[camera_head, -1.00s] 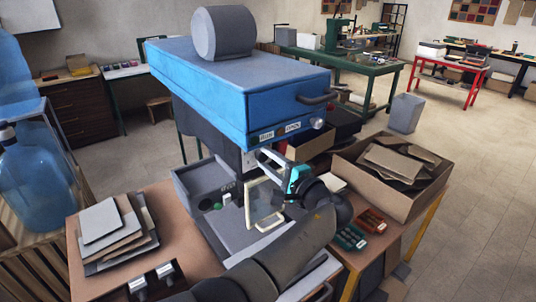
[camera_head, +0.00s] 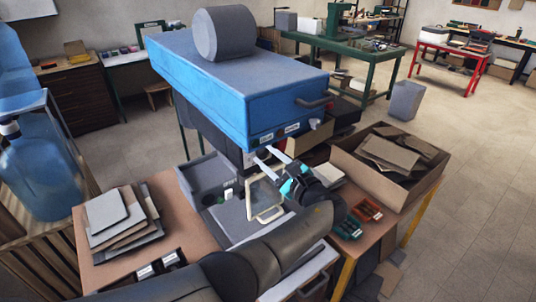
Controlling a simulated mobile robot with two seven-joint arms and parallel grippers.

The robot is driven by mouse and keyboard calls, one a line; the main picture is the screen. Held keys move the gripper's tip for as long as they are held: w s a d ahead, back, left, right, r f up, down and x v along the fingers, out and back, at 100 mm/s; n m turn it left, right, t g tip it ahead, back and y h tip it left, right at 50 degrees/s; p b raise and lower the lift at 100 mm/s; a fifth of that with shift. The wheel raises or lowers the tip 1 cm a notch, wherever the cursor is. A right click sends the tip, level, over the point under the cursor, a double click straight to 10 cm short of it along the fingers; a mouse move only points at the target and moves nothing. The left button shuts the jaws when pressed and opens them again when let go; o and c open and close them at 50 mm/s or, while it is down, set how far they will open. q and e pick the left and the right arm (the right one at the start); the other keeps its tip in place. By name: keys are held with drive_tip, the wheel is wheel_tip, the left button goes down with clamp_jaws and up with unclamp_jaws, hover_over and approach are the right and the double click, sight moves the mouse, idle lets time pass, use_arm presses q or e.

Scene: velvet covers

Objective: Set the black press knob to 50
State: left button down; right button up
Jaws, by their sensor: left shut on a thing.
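The press has a large blue head (camera_head: 245,90) over a dark column and a grey bed. My left gripper (camera_head: 264,154) is at the front of the dark part just under the blue head, with its pale fingers pointing up and left. The fingers stand a little apart and are shut on the black press knob. The knob is small, dark and mostly hidden there, so its setting cannot be read. My right gripper is out of view.
A pale frame (camera_head: 266,198) stands on the press bed below my gripper. A cardboard box of dark scraps (camera_head: 390,165) is at the right. Stacked sheets (camera_head: 118,222) lie at the left. Small red and green trays (camera_head: 358,220) lie in front of the box.

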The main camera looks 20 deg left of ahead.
use_arm(q)
drive_tip(key=shift+m, duration=0.5)
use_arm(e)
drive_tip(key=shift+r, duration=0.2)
use_arm(q)
drive_tip(key=shift+c, duration=2.3)
unclamp_jaws()
